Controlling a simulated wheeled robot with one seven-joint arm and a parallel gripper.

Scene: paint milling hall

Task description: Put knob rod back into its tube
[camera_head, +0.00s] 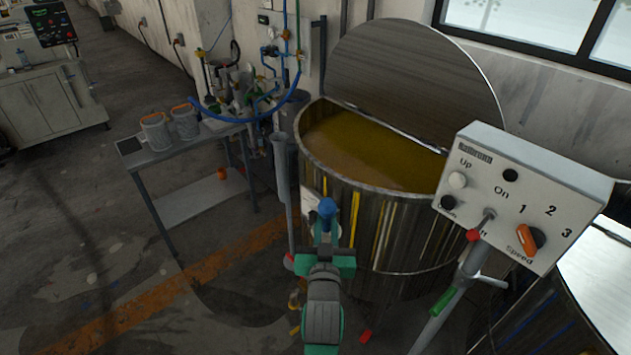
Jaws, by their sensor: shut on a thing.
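My gripper (325,238) is in the lower middle, in front of the large metal vat. It is shut on the knob rod, whose blue knob (327,207) shows above the jaws. The rest of the rod is hidden by my gripper and arm. A grey upright tube (282,175) stands to the left of the vat, left of my gripper and apart from the blue knob in the picture. It looks like the rod's tube; I cannot see into its opening.
The open vat (400,225) holds yellow-brown liquid. A control box (530,195) on a slanted post stands at right. A side table (185,150) with two pails, hoses and fittings stands at left. Floor at left is mostly clear.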

